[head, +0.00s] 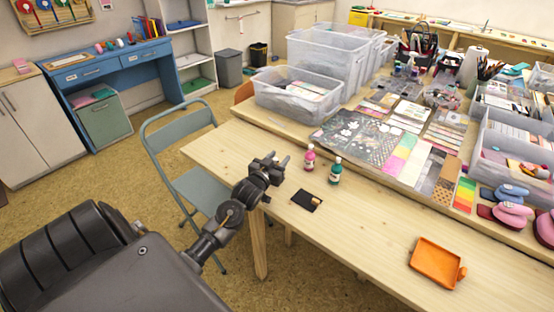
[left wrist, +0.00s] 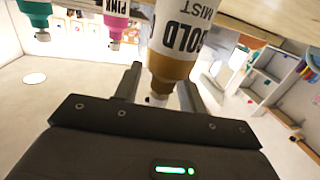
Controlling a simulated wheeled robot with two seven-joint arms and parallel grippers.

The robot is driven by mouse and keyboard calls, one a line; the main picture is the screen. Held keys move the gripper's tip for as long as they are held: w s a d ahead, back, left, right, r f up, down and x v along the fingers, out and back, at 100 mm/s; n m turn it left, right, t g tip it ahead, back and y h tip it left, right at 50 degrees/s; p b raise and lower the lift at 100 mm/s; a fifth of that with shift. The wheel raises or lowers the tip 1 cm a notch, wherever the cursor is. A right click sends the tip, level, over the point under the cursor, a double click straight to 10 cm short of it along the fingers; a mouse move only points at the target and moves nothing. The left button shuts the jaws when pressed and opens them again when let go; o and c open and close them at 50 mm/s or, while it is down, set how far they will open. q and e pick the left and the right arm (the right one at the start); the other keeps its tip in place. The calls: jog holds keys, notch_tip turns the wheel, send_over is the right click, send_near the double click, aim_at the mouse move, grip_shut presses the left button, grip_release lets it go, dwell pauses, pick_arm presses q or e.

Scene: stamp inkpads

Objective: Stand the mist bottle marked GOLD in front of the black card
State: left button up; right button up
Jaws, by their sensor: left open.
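The mist bottle marked GOLD (left wrist: 174,66) shows close up in the left wrist view, upside down in the picture, with a gold body, white label and pale nozzle. My right gripper is out of view.
A pink bottle (head: 309,158) and a green bottle (head: 335,171) stand upright just right of my gripper. They also show in the left wrist view, pink (left wrist: 116,22) and green (left wrist: 37,12). An orange tray (head: 436,262) lies far right. The table between card and tray is clear.

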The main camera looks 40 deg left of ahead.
pick_arm(q)
jog(key=shift+f, duration=0.1)
jog(key=v, duration=1.2)
jog(key=shift+f, duration=0.15)
jog(key=shift+b, duration=0.3)
